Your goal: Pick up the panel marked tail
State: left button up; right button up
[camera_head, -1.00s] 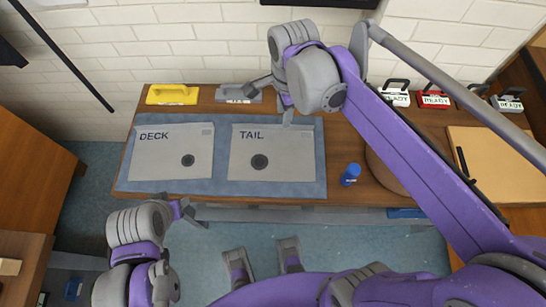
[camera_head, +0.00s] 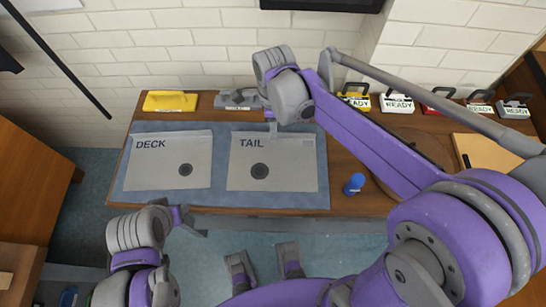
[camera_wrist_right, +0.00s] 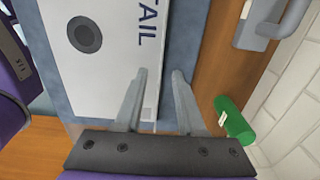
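The pale grey panel marked TAIL (camera_head: 300,176) lies flat on the blue mat (camera_head: 322,192), right of a similar panel marked DECK (camera_head: 150,172). My right gripper (camera_head: 272,130) is over the panel's far edge.
A yellow tool (camera_head: 170,101) and a grey tool (camera_head: 237,99) stand behind the mat. A blue cylinder (camera_head: 353,184) stands right of it. A green cylinder (camera_wrist_right: 234,120) is near my right fingers in the wrist view. READY-marked items (camera_head: 397,103) line the back right by the brick wall.

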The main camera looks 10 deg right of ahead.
jog(key=shift+f, duration=0.75)
grip_shut()
dwell(0.9)
